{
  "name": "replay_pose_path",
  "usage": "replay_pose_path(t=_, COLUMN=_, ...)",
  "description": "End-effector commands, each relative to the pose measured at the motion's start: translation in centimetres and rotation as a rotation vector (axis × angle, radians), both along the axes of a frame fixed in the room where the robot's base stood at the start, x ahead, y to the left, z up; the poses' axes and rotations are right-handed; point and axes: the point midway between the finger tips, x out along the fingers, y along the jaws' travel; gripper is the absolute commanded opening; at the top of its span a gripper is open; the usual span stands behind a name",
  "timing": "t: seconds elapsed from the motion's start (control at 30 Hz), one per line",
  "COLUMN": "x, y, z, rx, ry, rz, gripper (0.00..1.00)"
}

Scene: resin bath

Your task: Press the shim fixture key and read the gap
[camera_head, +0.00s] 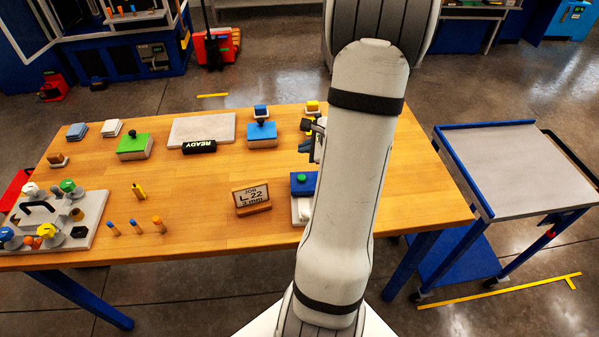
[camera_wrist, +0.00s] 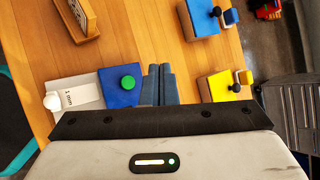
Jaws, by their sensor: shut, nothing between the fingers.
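The shim fixture shows in the wrist view as a blue block (camera_wrist: 118,92) with a round green key (camera_wrist: 130,82) on top. A white part (camera_wrist: 80,93) with a white knob adjoins it, marked what looks like "1 mm". In the head view the blue block (camera_head: 299,188) stands near the table's front edge, partly hidden by my arm. My gripper (camera_wrist: 158,72) is shut and empty, its grey-blue fingers beside the block, on the side away from the white part. The fingers also show in the head view (camera_head: 306,146). I cannot tell their height or whether they touch the block.
A card stand (camera_head: 252,198) reading "JOB L-22" stands left of the fixture. A cart (camera_head: 515,165) stands right.

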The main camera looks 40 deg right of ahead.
Motion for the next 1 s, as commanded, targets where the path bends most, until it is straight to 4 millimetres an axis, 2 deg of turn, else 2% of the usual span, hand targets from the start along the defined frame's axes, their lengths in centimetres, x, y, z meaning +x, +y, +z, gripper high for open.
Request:
replay_pose_path(t=0.27, x=0.0, y=0.1, z=-0.1, rx=-0.001, ry=0.000, rz=0.003, gripper=0.00)
replay_pose_path(t=0.47, x=0.0, y=0.1, z=-1.1, rx=-0.002, ry=0.000, rz=0.004, gripper=0.00)
replay_pose_path(t=1.0, x=0.0, y=0.0, z=-8.2, rx=-0.004, ry=-0.001, rz=0.003, gripper=0.00)
